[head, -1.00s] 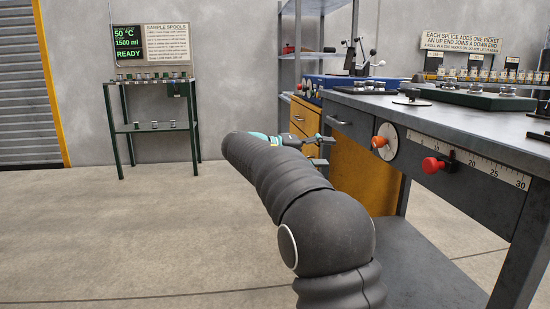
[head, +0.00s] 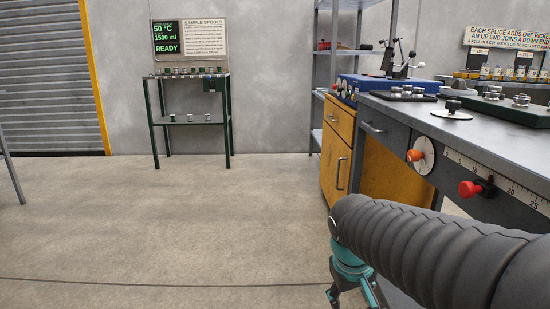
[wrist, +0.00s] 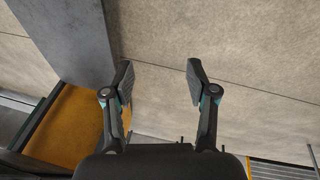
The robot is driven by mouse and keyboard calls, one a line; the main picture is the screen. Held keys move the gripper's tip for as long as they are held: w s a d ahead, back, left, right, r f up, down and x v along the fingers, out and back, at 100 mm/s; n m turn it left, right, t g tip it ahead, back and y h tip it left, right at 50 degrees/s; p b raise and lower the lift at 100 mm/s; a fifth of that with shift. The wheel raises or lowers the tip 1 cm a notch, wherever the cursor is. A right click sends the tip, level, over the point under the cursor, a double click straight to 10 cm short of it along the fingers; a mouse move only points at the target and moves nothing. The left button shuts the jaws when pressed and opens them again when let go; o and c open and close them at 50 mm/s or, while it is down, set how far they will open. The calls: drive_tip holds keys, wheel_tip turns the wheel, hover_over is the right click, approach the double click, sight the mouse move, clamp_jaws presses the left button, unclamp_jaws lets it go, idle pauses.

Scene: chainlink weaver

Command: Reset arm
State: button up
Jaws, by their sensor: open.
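My gripper (wrist: 158,82) is open and empty in the wrist view, its two dark fingers spread apart with bare floor between and beyond them. In the head view my arm, in a dark ribbed sleeve, comes in from the lower right. The teal end of my arm hangs at its tip, in front of the workbench, and the fingertips are cut off or hidden there.
The grey workbench (head: 470,128) stands at the right, with a red knob (head: 467,189), an orange knob (head: 415,155) and a scale on its front. A yellow drawer cabinet (head: 338,152) stands beyond. A green spool stand (head: 190,120) is against the wall. The floor (head: 180,220) at left is clear.

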drive_tip(key=s+r+m+t+y+p, duration=0.1)
drive_tip(key=s+r+m+t+p, duration=0.1)
drive_tip(key=s+r+p, duration=0.2)
drive_tip(key=s+r, duration=0.3)
drive_tip(key=s, duration=0.5)
drive_tip(key=shift+d+m+t+y+p, duration=0.3)
drive_tip(key=shift+d+t+p, duration=0.05)
drive_tip(key=shift+t+p, duration=0.05)
drive_tip(key=shift+s, duration=0.1)
